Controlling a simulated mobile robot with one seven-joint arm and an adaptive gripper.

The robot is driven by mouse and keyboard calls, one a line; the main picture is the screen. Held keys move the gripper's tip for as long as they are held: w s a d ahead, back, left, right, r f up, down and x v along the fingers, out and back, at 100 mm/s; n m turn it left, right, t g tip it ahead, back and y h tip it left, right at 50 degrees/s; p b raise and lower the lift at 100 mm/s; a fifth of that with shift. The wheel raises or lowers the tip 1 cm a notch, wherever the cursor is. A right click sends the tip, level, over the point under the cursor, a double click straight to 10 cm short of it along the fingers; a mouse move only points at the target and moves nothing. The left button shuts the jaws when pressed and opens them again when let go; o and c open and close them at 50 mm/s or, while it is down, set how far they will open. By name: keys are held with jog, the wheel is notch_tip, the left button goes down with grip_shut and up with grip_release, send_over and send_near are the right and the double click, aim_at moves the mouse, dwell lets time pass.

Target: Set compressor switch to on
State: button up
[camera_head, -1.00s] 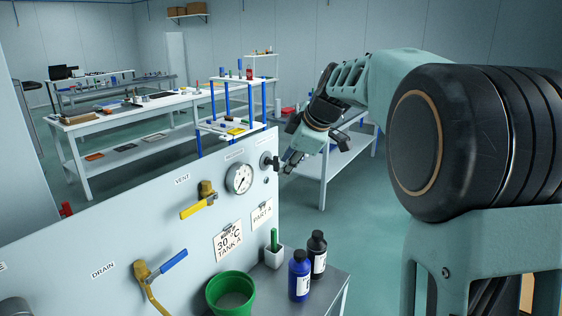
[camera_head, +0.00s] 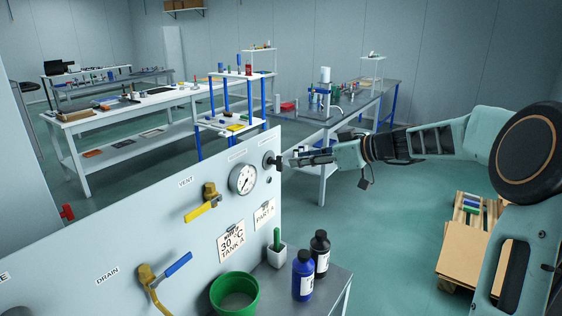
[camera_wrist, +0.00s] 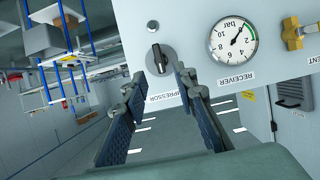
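The compressor switch (camera_wrist: 160,57) is a dark rotary knob on a round grey plate, beside the upside-down "COMPRESSOR" label in the wrist view. Its handle stands roughly vertical in that picture. In the head view the switch (camera_head: 269,160) is a small dark knob at the panel's upper right corner. My gripper (camera_head: 289,160) comes at it from the right, close to the panel. In the wrist view my gripper (camera_wrist: 158,84) is open, its two fingers apart and nothing between them that I can see. The knob lies beyond the gap; contact is not clear.
The panel (camera_head: 120,240) also carries a receiver gauge (camera_head: 243,179), a yellow vent valve (camera_head: 203,204) and a blue-handled drain valve (camera_head: 165,270). A green bucket (camera_head: 234,296) and two bottles stand below.

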aim_at(282, 162)
jog(key=p+x, duration=0.1)
jog(key=x, duration=0.7)
jog(key=shift+a+f+p, duration=0.15)
jog(key=shift+p, duration=0.25)
grip_shut()
